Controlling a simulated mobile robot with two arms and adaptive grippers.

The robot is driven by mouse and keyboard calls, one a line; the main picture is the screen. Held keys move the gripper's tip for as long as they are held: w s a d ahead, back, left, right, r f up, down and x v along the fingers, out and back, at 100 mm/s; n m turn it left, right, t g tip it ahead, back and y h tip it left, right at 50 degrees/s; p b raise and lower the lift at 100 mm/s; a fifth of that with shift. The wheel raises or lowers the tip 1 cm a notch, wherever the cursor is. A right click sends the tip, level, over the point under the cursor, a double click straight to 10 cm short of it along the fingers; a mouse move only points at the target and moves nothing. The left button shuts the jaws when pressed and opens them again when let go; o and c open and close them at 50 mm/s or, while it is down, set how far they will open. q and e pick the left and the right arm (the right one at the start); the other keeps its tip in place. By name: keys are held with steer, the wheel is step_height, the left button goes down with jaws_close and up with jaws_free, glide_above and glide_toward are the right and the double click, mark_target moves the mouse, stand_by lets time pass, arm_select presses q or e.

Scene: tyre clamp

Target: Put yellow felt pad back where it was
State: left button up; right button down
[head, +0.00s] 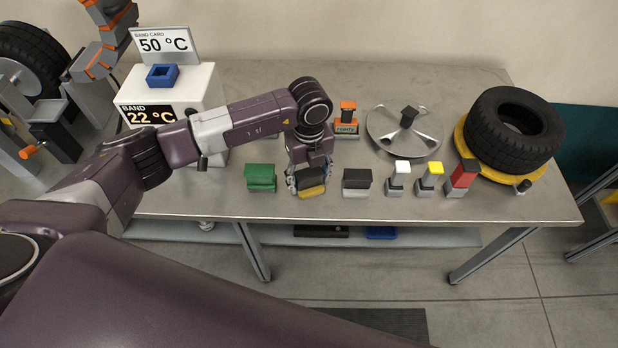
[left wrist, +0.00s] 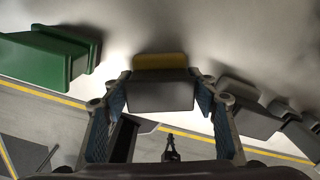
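The yellow felt pad (head: 312,191) has a dark grey block as its body, and it is at the front of the steel table between a green-topped block (head: 261,177) and a black-topped block (head: 356,181). My left gripper (head: 309,182) points down over it. In the left wrist view the yellow part (left wrist: 160,61) shows just beyond the grey block, and the gripper's fingers (left wrist: 162,100) lie against both sides of that block. The pad's underside is hidden, so I cannot tell whether it touches the table. My right gripper is not in view.
White, yellow (head: 431,170) and red-topped small blocks stand to the right. Behind are a metal spoked disc (head: 386,143), an orange-topped block (head: 347,121) and a tyre (head: 513,128) on a yellow ring. A white band unit (head: 203,85) reading 22 °C stands left.

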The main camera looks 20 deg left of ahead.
mark_target(309, 173)
arm_select(q)
steer(key=shift+o, duration=1.4)
steer(key=shift+r, duration=0.15)
step_height(309, 173, up, 11)
steer(key=shift+r+b, duration=0.1)
steer(key=shift+b, duration=0.85)
steer(key=shift+r, duration=0.4)
